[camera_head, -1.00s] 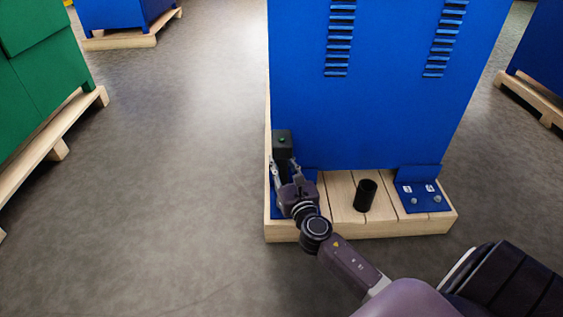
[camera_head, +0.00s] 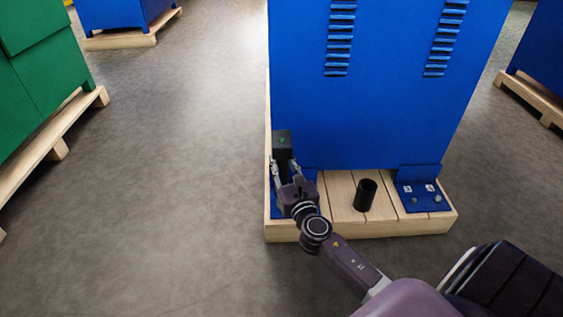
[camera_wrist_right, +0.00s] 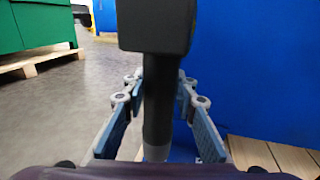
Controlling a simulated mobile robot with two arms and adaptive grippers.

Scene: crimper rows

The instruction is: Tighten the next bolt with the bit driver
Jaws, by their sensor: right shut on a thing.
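The bit driver (camera_head: 282,142) is black, with a boxy head and a small green light on top. It stands upright at the left front corner of the pallet, over a blue bracket (camera_head: 276,211) that is mostly covered. My right gripper (camera_head: 284,169) is shut on the driver's shaft below the head. In the right wrist view the driver (camera_wrist_right: 157,100) runs down between the two fingers. The bit's tip and any bolt under it are hidden. On the right blue bracket (camera_head: 426,203) two bolt heads (camera_head: 414,201) sit below small white labels. My left gripper is not in view.
A tall blue cabinet (camera_head: 385,100) stands on the wooden pallet (camera_head: 340,197), close behind the driver. An open black cylindrical holder (camera_head: 366,196) stands between the two brackets. Green cabinets (camera_head: 45,75) on a pallet are at the left. The floor between is clear.

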